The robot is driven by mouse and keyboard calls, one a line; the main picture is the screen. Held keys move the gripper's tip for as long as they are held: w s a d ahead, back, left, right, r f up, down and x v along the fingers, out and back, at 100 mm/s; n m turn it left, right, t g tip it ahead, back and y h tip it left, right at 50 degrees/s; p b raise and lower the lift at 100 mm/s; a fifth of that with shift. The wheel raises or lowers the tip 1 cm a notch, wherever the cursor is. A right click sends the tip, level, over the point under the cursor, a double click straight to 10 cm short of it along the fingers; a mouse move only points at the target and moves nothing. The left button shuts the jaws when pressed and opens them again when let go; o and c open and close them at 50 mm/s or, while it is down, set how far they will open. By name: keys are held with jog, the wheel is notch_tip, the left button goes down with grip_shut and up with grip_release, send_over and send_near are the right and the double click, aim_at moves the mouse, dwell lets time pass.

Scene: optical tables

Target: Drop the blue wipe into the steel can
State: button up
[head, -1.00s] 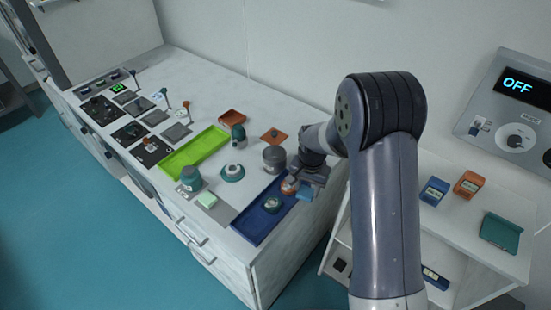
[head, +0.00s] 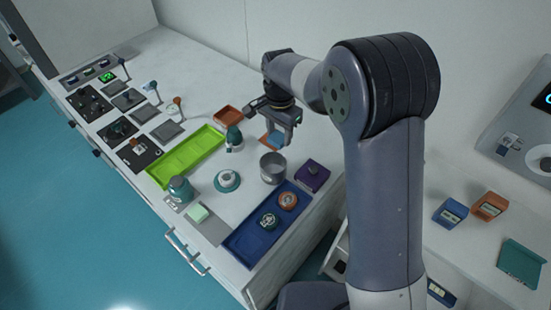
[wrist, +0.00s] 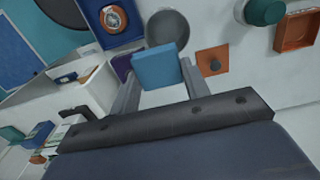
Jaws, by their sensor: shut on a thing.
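My gripper (head: 283,141) is shut on the blue wipe (wrist: 158,66), a flat light-blue square held between the two fingers in the wrist view. In the head view the gripper hangs above the table, just behind the steel can. The steel can (head: 272,168) is a grey, open-topped cylinder standing upright on the white table. In the wrist view the can (wrist: 167,28) shows just beyond the wipe, which hides part of it. The wipe appears apart from the can.
A blue tray (head: 247,252) with round pieces lies in front of the can. A purple box (head: 312,175) stands to its right. A green-topped bottle (head: 234,139), an orange tray (head: 228,116) and a lime tray (head: 185,158) lie to the left. A teal round piece (head: 227,180) is near.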

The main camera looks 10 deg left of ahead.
jog(key=shift+s+f+b, duration=0.15)
jog(key=shift+f+b, duration=0.2)
jog(key=shift+f, duration=0.1)
jog(key=shift+f+b, duration=1.6)
jog(key=shift+f, duration=0.9)
jog(key=o, duration=1)
jog(key=shift+r, duration=0.1)
notch_tip(320, 180, up, 11)
jog(key=shift+f+b, duration=0.15)
jog(key=shift+b, duration=0.7)
